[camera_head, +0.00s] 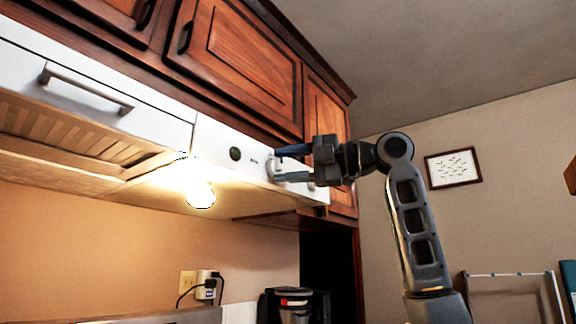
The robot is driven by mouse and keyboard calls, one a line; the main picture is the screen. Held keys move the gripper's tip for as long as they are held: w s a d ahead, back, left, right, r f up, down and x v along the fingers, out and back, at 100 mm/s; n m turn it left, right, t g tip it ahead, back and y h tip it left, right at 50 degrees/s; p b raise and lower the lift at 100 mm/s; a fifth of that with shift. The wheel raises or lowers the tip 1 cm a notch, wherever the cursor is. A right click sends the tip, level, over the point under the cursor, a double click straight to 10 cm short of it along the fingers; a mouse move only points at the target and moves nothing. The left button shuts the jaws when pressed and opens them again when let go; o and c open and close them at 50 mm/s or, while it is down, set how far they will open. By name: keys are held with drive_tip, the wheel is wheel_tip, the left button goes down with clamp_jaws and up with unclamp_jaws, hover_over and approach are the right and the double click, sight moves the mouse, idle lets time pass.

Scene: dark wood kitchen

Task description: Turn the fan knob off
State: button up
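The white range hood (215,135) runs along under the cabinets. On its front panel is a round dark knob (235,154), with small dark markings to its right. No readable label shows which one is the fan knob. My gripper (277,165) reaches in from the right, its fingers spread one above the other.
Wooden cabinets (240,55) hang directly above the hood. A lit lamp (200,194) glows under it. A coffee maker (294,304) stands below, right of a wall outlet (188,281) with a plug. Open air lies to the right of the hood.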

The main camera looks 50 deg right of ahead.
drive_tip(key=shift+o, duration=1.1)
drive_tip(key=shift+s, duration=0.1)
drive_tip(key=b+v, duration=0.1)
drive_tip(key=v, duration=0.6)
drive_tip(key=shift+s+d, duration=0.15)
drive_tip(key=shift+s, duration=0.15)
